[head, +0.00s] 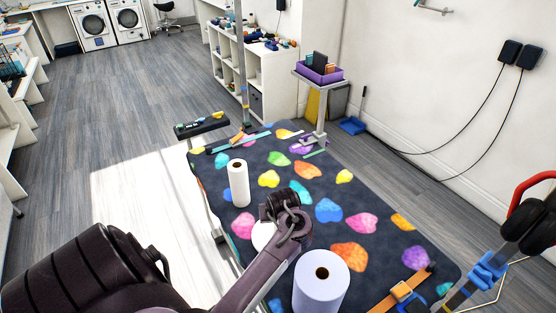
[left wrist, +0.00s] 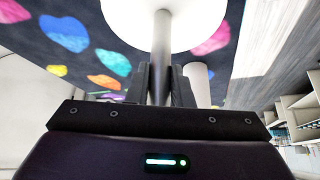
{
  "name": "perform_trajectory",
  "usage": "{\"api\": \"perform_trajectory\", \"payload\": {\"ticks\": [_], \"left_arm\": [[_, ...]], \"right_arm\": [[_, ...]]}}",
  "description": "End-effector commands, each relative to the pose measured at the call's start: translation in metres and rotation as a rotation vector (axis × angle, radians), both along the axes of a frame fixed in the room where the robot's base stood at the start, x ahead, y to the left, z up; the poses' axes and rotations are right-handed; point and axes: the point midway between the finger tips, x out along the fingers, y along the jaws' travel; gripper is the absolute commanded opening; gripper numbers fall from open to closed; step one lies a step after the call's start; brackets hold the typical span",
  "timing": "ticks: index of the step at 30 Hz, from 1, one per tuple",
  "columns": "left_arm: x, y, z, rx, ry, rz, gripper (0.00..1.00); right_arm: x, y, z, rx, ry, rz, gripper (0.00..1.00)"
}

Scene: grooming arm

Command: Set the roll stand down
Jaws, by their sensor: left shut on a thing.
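The roll stand has a round white disc (head: 262,234), partly hidden under my left gripper (head: 278,208) in the head view. In the left wrist view its grey metal pole (left wrist: 161,55) rises between my left fingers (left wrist: 158,84), and the disc (left wrist: 165,22) fills the top. The gripper is shut on the pole. My right gripper is not in view.
A white roll (head: 239,184) stands behind and left of the gripper. A larger pale roll (head: 321,284) stands in front. A metal post (head: 241,60) rises at the back. The mat right of the gripper is mostly clear.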

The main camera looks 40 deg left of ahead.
Motion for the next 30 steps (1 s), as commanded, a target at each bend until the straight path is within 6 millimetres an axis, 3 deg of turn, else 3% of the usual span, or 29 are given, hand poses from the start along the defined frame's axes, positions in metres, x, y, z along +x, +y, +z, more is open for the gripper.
{"api": "perform_trajectory", "payload": {"ticks": [9, 22, 23, 24, 27, 30], "left_arm": [[0.0, 0.0, -0.039, -0.001, -0.001, 0.0, 0.0], [0.001, 0.0, -0.045, 0.0, -0.003, 0.0, 0.0], [0.0, 0.0, -0.046, -0.001, -0.001, 0.0, 0.22], [0.0, 0.0, -0.046, -0.001, -0.001, 0.0, 0.28], [0.0, 0.0, -0.046, -0.001, -0.001, 0.0, 0.41], [0.0, 0.0, -0.046, -0.001, -0.001, 0.0, 0.42]], "right_arm": [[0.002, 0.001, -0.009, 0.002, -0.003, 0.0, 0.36], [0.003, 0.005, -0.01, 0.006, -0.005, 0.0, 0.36], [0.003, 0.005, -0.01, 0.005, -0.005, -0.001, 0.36], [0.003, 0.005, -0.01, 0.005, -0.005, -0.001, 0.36], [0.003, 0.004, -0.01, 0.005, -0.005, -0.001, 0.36], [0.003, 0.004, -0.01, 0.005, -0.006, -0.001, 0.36]]}}
